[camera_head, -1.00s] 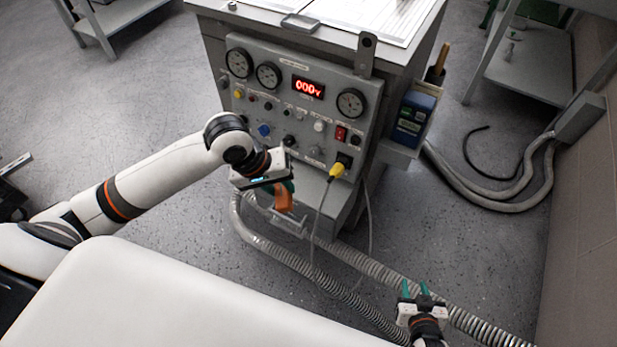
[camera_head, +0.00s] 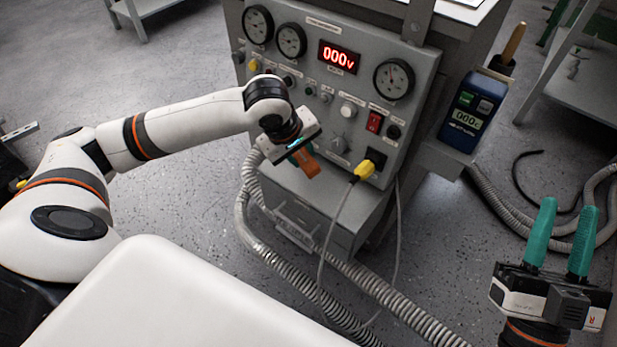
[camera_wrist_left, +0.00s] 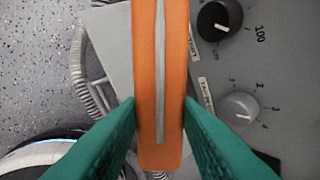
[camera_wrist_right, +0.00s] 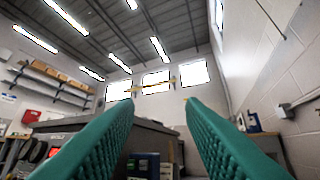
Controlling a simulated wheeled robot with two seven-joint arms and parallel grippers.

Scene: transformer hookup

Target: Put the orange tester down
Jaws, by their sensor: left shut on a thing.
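The orange tester (camera_head: 308,163) is in my left gripper (camera_head: 299,156), in front of the lower part of the grey control panel. In the left wrist view the tester (camera_wrist_left: 160,60) stands between the two green fingers (camera_wrist_left: 160,125), which are shut on it; it has a pale strip along its length. A grey ledge (camera_head: 315,199) of the cabinet lies below it in the head view. I cannot tell whether the tester touches anything. My right gripper (camera_head: 562,240) is open and empty at the lower right, fingers pointing up; it also shows open in the right wrist view (camera_wrist_right: 160,125).
The panel carries gauges (camera_head: 394,79), a red display (camera_head: 339,57) reading 000V, knobs and a yellow plug (camera_head: 364,170) with a grey cable. A blue meter (camera_head: 471,111) sits on a side shelf. Ribbed hoses (camera_head: 385,299) run along the floor.

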